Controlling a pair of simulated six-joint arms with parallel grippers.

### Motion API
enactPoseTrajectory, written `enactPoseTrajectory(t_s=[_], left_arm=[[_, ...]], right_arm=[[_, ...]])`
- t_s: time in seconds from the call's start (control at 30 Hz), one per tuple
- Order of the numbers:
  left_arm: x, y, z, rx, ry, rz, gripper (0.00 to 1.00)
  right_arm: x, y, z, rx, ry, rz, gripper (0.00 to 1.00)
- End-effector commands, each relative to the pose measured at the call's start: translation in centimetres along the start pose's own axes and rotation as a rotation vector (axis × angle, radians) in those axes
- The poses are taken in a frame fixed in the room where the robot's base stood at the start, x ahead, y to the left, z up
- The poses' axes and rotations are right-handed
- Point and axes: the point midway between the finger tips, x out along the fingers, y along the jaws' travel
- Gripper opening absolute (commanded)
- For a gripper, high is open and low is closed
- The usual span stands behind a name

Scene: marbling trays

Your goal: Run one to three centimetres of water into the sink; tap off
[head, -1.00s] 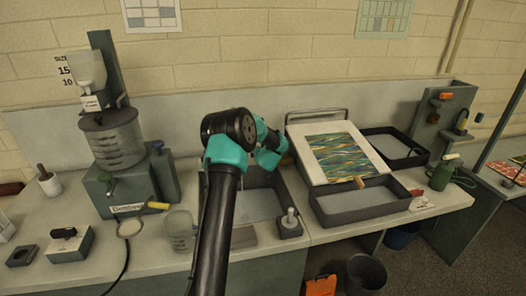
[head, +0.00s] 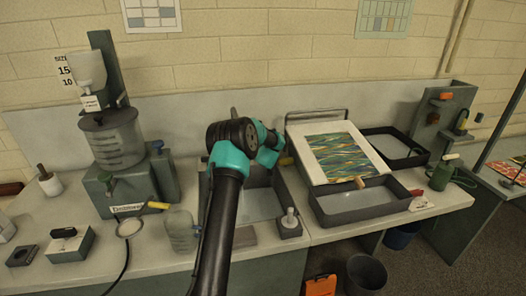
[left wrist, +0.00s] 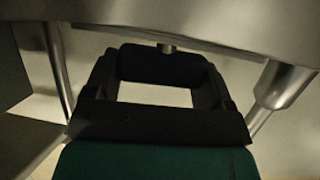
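The sink (head: 260,205) is a dark rectangular basin sunk in the counter, with a pale grey bottom. I cannot tell whether water lies in it. My left arm crosses its left part and back. A dark upright piece, perhaps part of the tap (head: 233,112), shows behind my arm; most of it is hidden. My left gripper (head: 272,160) is at the sink's back right, largely hidden by its own wrist. In the left wrist view its dark fingers (left wrist: 160,80) are among shiny metal surfaces and pipes, and whether they hold something is unclear. My right gripper is not in view.
A clear jug (head: 181,232) stands at the sink's left, and a small white-knobbed block (head: 290,225) at its front right. A tilted board with a marbled sheet (head: 343,157) and a dark tray (head: 362,202) are to the right. A grey dispenser (head: 112,140) stands left.

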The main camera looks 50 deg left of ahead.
Motion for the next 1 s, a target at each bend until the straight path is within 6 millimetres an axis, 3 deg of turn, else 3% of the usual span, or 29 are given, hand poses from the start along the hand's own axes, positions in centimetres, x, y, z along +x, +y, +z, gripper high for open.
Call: enactPoseTrajectory(t_s=[0.2, 1.0], left_arm=[[-0.01, 0.00, 0.00, 0.000, 0.000, 0.000, 0.53], [-0.03, 0.02, -0.06, -0.054, 0.001, -0.128, 0.53]], right_arm=[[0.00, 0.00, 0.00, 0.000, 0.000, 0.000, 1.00], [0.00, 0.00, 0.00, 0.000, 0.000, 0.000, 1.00]])
